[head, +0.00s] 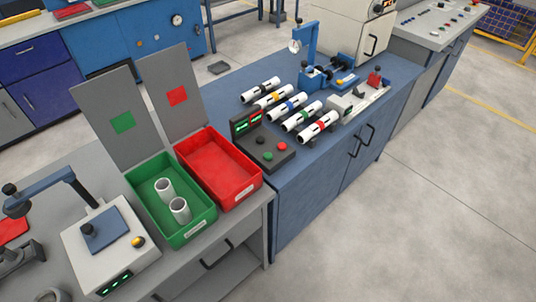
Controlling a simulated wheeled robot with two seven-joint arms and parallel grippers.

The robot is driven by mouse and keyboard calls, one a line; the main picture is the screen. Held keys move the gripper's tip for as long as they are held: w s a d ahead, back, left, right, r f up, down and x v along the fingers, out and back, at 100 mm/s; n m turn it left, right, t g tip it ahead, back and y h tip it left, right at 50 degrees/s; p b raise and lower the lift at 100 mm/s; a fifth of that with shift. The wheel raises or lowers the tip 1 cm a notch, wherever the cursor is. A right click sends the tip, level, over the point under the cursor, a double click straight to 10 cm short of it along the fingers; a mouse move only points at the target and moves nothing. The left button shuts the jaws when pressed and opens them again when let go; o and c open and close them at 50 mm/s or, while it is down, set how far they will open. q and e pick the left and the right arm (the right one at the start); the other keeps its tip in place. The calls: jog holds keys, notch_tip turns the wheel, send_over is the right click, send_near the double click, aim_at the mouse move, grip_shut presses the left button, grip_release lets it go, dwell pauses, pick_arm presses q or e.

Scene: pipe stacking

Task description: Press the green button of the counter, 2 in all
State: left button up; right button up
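The counter (279,161) is a dark box on the blue bench, with an upright display (247,124) showing small green digits that I cannot read. On its sloped top are a green button (267,156), a red button (282,147) and a black button (260,140). Nothing touches or covers the buttons. Neither of my grippers is in view.
A green bin (187,235) with two upright white pipe pieces (180,210) and an empty-looking red bin (240,194) stand left of the counter. Several banded pipes (289,108) lie behind and right of it. A white scale (135,262) is at lower left.

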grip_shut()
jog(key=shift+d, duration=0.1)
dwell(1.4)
